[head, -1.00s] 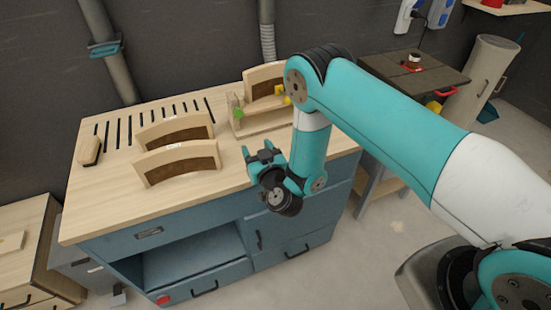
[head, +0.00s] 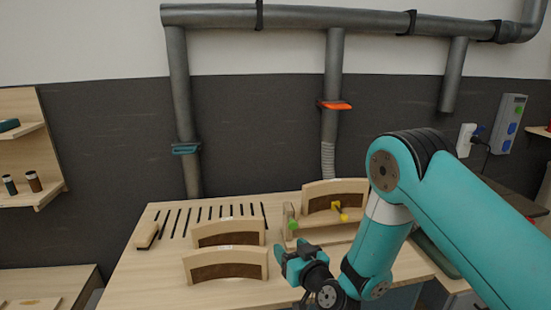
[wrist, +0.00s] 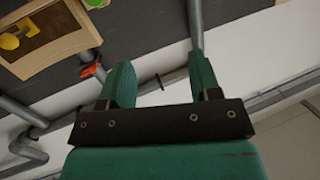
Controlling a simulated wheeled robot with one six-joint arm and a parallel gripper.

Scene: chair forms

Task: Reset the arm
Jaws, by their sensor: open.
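My gripper (head: 294,254) is in front of the workbench's right part in the head view, with its fingers toward the bench. In the wrist view my gripper (wrist: 158,85) has its two green fingers well apart, with nothing between them. The teal arm (head: 470,215) reaches in from the right and bends down at the elbow. The wrist camera looks up past the fingers at the wall and pipes.
The wooden workbench (head: 165,275) bears two curved chair forms (head: 225,264) and (head: 228,232) left of my gripper. A third form with clamps (head: 335,194) stands behind it; part of it shows in the wrist view (wrist: 60,48). A brush-like block (head: 146,236) lies at the left.

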